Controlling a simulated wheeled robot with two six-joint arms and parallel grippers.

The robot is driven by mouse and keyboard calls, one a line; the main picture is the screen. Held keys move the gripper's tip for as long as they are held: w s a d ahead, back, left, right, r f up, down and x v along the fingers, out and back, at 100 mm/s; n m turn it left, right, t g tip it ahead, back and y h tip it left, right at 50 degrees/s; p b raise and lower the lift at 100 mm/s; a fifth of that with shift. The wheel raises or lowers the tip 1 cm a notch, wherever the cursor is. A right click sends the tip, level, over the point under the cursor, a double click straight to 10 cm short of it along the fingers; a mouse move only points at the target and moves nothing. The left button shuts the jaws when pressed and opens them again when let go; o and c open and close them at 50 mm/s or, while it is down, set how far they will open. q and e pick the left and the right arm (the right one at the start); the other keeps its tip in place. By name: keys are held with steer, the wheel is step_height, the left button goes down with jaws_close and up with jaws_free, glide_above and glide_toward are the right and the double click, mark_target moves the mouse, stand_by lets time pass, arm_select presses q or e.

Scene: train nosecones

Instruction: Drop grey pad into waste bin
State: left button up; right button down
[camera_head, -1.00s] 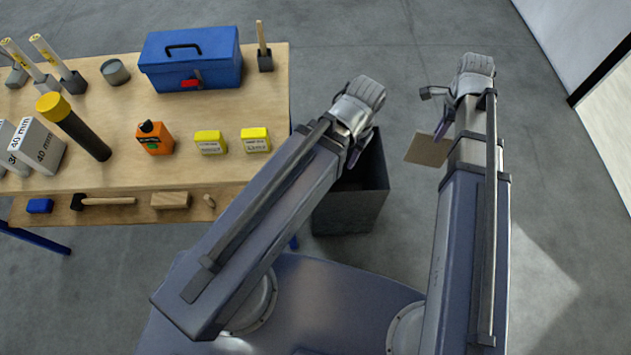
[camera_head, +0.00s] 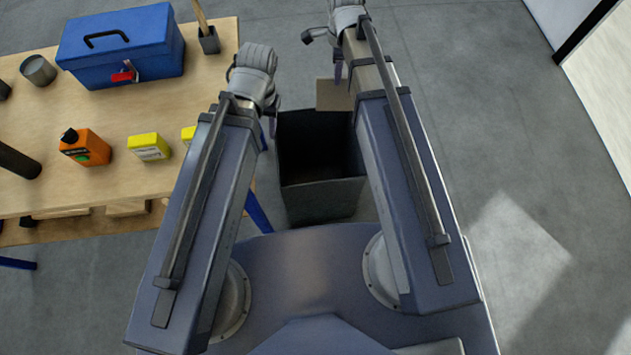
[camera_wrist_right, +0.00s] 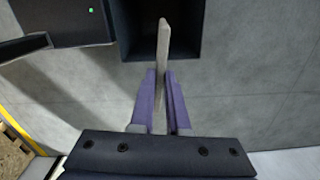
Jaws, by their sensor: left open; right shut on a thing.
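The grey pad (camera_head: 334,95) shows as a flat tan-grey square beside my right arm in the head view. In the right wrist view the pad (camera_wrist_right: 163,45) is seen edge-on, and my right gripper (camera_wrist_right: 162,80) is shut on it. The dark, open-topped waste bin (camera_head: 320,190) stands on the floor between my two arms. In the right wrist view the pad's far end overlaps the bin's dark opening (camera_wrist_right: 190,30). My left gripper (camera_head: 262,115) is near the table's right edge, its fingers mostly hidden behind the wrist; nothing shows in it.
A wooden table (camera_head: 110,190) on the left holds a blue toolbox (camera_head: 130,55), an orange bottle (camera_head: 84,148), yellow boxes (camera_head: 149,147) and a grey cup (camera_head: 38,69). The grey floor (camera_head: 480,130) to the right is clear.

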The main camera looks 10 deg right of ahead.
steer(key=a+f+m+b, duration=0.2)
steer(key=f+b, duration=0.7)
steer(key=f, duration=0.1)
steer(key=s+a+f+m+b, duration=0.1)
steer(key=a+f+m+b, duration=0.1)
steer(key=f+b, duration=0.7)
steer(key=shift+s+f+m, duration=0.15)
steer(key=shift+f+m, duration=0.55)
steer(key=shift+f, duration=0.2)
step_height(320, 180, down, 6)
steer(key=b, duration=0.6)
steer(key=c, duration=0.8)
jaws_free()
steer(key=shift+r, duration=0.1)
step_height(320, 180, up, 8)
steer(key=p, duration=0.7)
steer(key=shift+p, duration=0.3)
